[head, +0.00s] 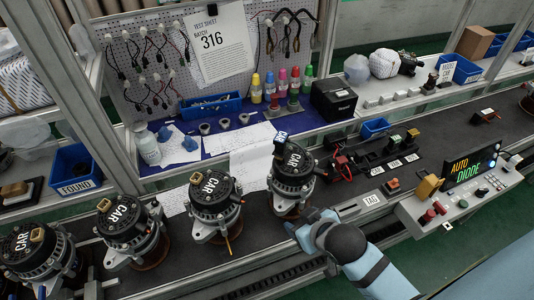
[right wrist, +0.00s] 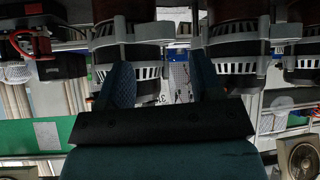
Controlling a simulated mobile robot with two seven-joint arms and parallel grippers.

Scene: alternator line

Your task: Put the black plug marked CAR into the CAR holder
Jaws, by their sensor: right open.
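A black plug with a white CAR label (head: 281,138) sits on top of the alternator (head: 292,178) farthest right in the row, also marked CAR. The holder strip (head: 385,158) stands to its right, with black blocks and white labels too small to read, so I cannot tell which is the CAR holder. My right gripper (head: 312,224) is low beside that alternator, at its lower right, apart from the plug. In the right wrist view my right gripper (right wrist: 162,88) shows two spread fingers with nothing held between them. My left gripper is not in view.
More CAR alternators (head: 214,206) stand along the dark conveyor to the left. A control panel (head: 455,200) with a lit AUTO DIODE display is at the right.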

